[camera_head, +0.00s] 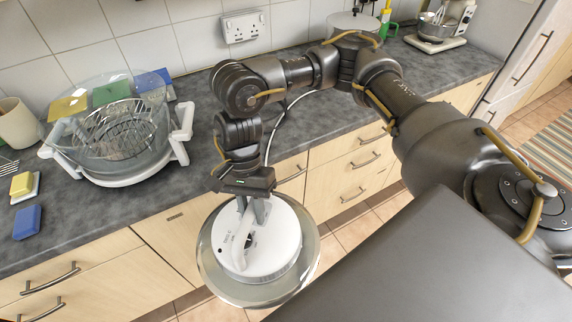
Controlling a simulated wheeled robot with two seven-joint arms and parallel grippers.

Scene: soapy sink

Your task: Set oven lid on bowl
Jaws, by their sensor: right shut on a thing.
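The oven lid (281,247) is a round white unit with a handle and a wide clear glass rim. My right gripper (248,208) is shut on its handle and holds it in the air in front of the counter's edge, above the floor. The lid looks slightly tilted. The bowl (118,150) is clear glass in a white base frame with side handles, and stands on the counter at the left. A wire rack shows inside it. The lid is apart from the bowl, to its right and nearer to me. My left gripper is not in view.
Yellow and blue sponges (27,222) lie at the counter's left front. More coloured sponges show at the back around the bowl. A beige pot (18,124) stands at far left. A stand mixer (440,22) is at the back right. The grey counter (195,185) right of the bowl is clear.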

